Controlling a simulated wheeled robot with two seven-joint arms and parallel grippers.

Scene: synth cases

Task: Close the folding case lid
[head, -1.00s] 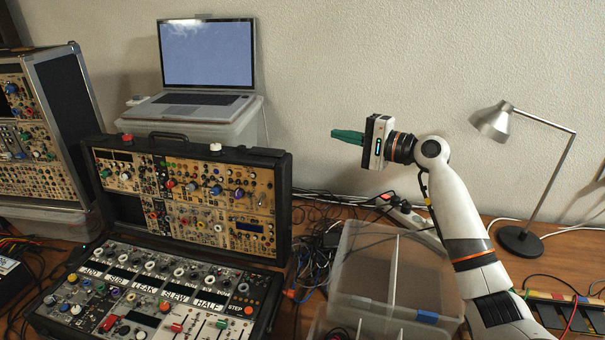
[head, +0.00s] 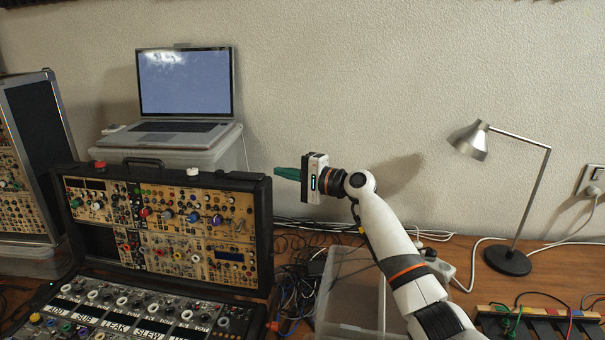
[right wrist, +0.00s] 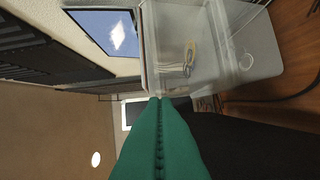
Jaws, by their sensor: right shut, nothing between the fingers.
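The folding case stands open on the table at the left of the head view. Its lid (head: 258,230), filled with tan synth modules, stands upright with a handle on its top edge. Its base (head: 150,312), with black panels, knobs and sliders, lies flat in front and is cut off by the bottom edge. My right gripper (head: 278,173) has green fingers, shut and empty. It is just right of the lid's upper right corner in the picture, near lid-top height. The shut green fingers (right wrist: 158,140) also fill the lower middle of the right wrist view. My left gripper is not in view.
A laptop (head: 185,85) sits on a clear storage box (head: 215,152) behind the case. A clear divided bin (head: 350,290) and tangled cables (head: 293,290) lie right of the case. A desk lamp (head: 508,262) stands at the right. Another synth case (head: 40,150) stands at far left.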

